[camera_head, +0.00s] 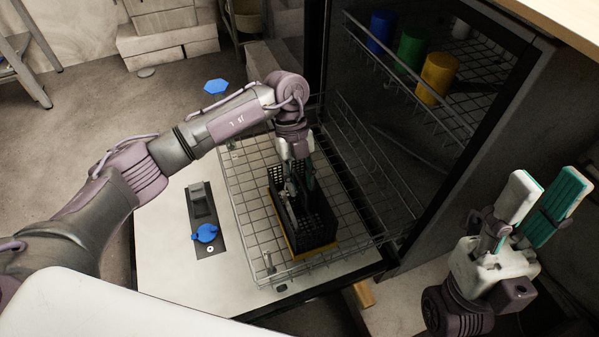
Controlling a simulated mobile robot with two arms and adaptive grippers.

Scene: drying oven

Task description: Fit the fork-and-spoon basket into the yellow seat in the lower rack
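The black fork-and-spoon basket (318,229) stands in the pulled-out lower rack (250,240), with grey cutlery in it. The yellow seat (316,250) shows as a strip along the basket's near edge and a thin line on its left side; the basket covers the rest. The basket looks roughly lined up over the seat, but I cannot tell whether it is fully down. My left gripper (299,180) reaches down into the basket's far part; its fingertips are partly hidden, so its grip is unclear. My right gripper (535,212) is open and empty at the right, fingers pointing up.
The lower rack lies over the open door (165,270), which has a blue cap (205,233). The upper rack (420,100) holds blue (381,31), green (410,50) and yellow (437,78) cups. The machine's side wall (470,150) stands between the racks and my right gripper.

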